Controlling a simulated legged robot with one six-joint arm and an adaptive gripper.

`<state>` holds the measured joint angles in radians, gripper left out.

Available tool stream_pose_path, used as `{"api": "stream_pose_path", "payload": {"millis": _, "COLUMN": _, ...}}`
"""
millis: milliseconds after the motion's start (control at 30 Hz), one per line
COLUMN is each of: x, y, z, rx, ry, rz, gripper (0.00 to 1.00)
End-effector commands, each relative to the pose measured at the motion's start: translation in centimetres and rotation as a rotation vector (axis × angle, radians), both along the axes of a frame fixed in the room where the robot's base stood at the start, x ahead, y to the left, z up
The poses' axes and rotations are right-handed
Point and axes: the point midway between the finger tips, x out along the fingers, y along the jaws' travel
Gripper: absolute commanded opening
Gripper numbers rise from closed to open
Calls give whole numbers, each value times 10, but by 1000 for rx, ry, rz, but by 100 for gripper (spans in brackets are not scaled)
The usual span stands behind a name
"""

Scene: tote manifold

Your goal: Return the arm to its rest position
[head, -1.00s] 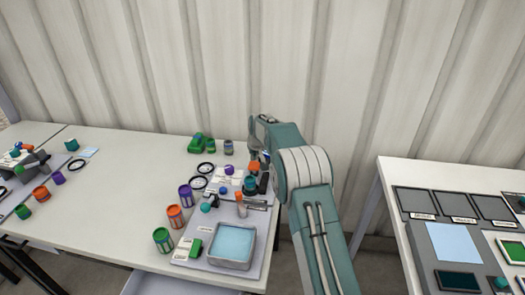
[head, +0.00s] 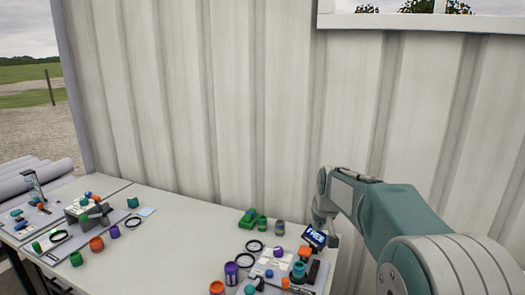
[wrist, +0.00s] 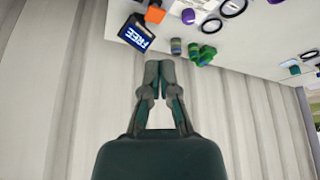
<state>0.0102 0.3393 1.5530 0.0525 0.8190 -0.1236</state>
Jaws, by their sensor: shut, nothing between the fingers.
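My arm, grey-green, reaches in from the right of the head view, with its end by the right end of the white table (head: 185,235). My gripper (wrist: 158,66) is shut and empty in the wrist view, its two fingertips together in front of the corrugated wall. In the head view its end is small and partly hidden by the arm. A dark sign reading "FREE" (wrist: 136,33) is just past the fingertips, apart from them; it also shows in the head view (head: 314,237).
Several coloured jars and black rings are spread over the table. The corrugated wall (head: 230,110) stands behind it. A grey fixture (head: 88,212) is on the left table.

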Motion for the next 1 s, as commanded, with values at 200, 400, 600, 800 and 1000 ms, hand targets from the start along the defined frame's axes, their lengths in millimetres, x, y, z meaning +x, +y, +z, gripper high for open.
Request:
{"api": "stream_pose_path", "payload": {"millis": 200, "x": -67, "y": 1, "z": 37, "rx": 0, "ry": -14, "rz": -14, "gripper": 0}}
{"api": "stream_pose_path", "payload": {"millis": 400, "x": -130, "y": 1, "z": 56, "rx": 0, "ry": -24, "rz": -28, "gripper": 0}}
{"api": "stream_pose_path", "payload": {"millis": 600, "x": -195, "y": 1, "z": 63, "rx": 2, "ry": -33, "rz": -43, "gripper": 0}}
{"api": "stream_pose_path", "payload": {"millis": 800, "x": -257, "y": 0, "z": 57, "rx": 3, "ry": -45, "rz": -58, "gripper": 0}}
{"api": "stream_pose_path", "payload": {"millis": 1000, "x": -316, "y": -1, "z": 40, "rx": 3, "ry": -54, "rz": -73, "gripper": 0}}
